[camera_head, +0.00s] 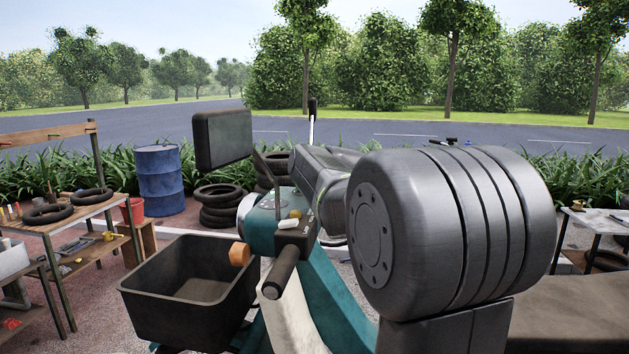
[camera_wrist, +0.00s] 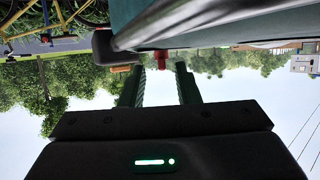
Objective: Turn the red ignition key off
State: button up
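The red ignition key (camera_wrist: 160,60) shows in the wrist view as a small red piece under the edge of a teal panel (camera_wrist: 215,22). My gripper (camera_wrist: 160,74) is open, with its two dark fingers apart, one on each side of the key in the picture. I see no contact between fingers and key. The key and my fingers cannot be made out there; my large grey arm covers much of the right side.
A grey bar (camera_wrist: 190,25) crosses the panel near the key. A black bin (camera_head: 165,310) sits at the cart's left, and a dark rectangular mirror-like part (camera_head: 223,138) stands above. A blue barrel (camera_head: 160,180), stacked tyres (camera_head: 222,205) and a wooden bench (camera_head: 85,208) are further left.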

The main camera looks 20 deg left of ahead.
jog(key=shift+a+f, duration=0.1)
jog(key=shift+a, duration=0.2)
jog(key=shift+w, duration=0.1)
grip_shut()
